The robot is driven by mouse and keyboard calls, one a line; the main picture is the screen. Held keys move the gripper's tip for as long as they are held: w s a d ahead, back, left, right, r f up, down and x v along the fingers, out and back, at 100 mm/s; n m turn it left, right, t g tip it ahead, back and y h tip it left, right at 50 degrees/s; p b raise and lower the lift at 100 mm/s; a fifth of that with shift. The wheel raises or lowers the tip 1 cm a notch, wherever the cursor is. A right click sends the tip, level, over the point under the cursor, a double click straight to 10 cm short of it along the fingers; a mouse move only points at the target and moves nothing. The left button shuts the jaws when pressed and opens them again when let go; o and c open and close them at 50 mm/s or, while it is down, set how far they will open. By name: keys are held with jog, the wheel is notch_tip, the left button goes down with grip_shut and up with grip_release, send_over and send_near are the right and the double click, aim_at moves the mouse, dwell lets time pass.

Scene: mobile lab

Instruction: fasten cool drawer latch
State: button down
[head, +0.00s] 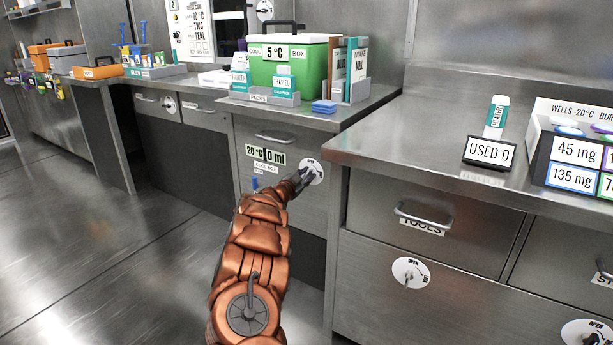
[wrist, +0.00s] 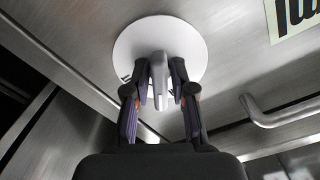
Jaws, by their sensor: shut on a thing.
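The cool drawer (head: 270,139) is the steel front under the green cool box, with a "20 °C 0 ml" label and a "COOL BOX" tag on it. Its front looks closed flush. Its latch has a round white dial (head: 314,166) at the right of the front, and the dial also shows in the wrist view (wrist: 190,42). My gripper (head: 303,177) is at the dial. In the wrist view my gripper (wrist: 161,92) has its two fingers on either side of the grey latch lever (wrist: 157,72), shut on it. The dial's lettering is mostly hidden by the fingers.
A bar handle (head: 276,137) is above the label. The right-hand counter (head: 390,150) with the tools drawer (head: 440,205) juts forward close to the right of my arm. A green cool box (head: 290,62) stands on the counter above. Open floor (head: 120,250) lies to the left.

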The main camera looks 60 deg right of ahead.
jog(key=m+b, duration=0.1)
jog(key=m, duration=0.2)
jog(key=shift+f+m, duration=0.1)
jog(key=shift+m, duration=0.3)
jog(key=m+b, duration=0.2)
jog(key=m, duration=0.1)
jog(key=shift+f+b, duration=0.1)
jog(key=shift+b, duration=0.2)
jog(key=m+b, duration=0.2)
jog(key=m, duration=0.2)
jog(key=shift+m+b, duration=0.3)
jog(key=shift+b, duration=0.1)
jog(key=shift+r, duration=0.2)
jog(key=c, duration=1.2)
grip_release()
jog(key=shift+o, duration=0.2)
jog(key=shift+a, duration=0.1)
jog(key=a, duration=1.1)
jog(key=shift+s+a, duration=0.3)
jog(key=shift+a, duration=0.05)
